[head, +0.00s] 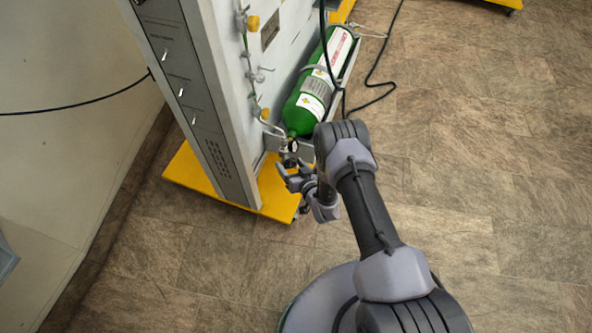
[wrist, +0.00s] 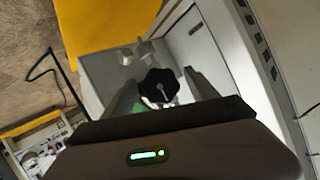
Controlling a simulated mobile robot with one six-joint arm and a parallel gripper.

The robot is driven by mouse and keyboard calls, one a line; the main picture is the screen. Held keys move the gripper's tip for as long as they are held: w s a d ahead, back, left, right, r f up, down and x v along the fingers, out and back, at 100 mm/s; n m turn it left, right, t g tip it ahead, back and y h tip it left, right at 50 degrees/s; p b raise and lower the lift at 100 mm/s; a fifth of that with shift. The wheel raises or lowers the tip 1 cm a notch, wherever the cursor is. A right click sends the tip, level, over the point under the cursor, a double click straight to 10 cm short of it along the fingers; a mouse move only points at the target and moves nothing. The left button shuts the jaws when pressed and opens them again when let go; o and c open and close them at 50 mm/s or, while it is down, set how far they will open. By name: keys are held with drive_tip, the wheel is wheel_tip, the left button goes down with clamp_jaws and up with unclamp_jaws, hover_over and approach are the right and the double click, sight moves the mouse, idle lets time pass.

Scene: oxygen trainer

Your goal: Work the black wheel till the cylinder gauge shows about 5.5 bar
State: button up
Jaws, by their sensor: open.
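The black wheel (wrist: 160,85) is a lobed knob and shows between the two fingers of my gripper (wrist: 161,92) in the wrist view. The fingers are open, one on each side of the wheel, with gaps; I cannot tell how far ahead of them it is. In the head view my gripper (head: 291,177) is just below the neck of the green cylinder (head: 313,85). A small round gauge (head: 293,147) shows at that neck, too small to read. The wheel is not clear in the head view.
The grey trainer panel (head: 205,95) stands on a yellow base (head: 220,189) beside my gripper. Small valves with yellow parts (head: 253,22) line its side. A black hose (head: 372,84) runs by the cylinder.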

drive_tip(key=p+v, duration=0.7)
drive_tip(key=v, duration=1)
drive_tip(key=shift+d+f, duration=0.1)
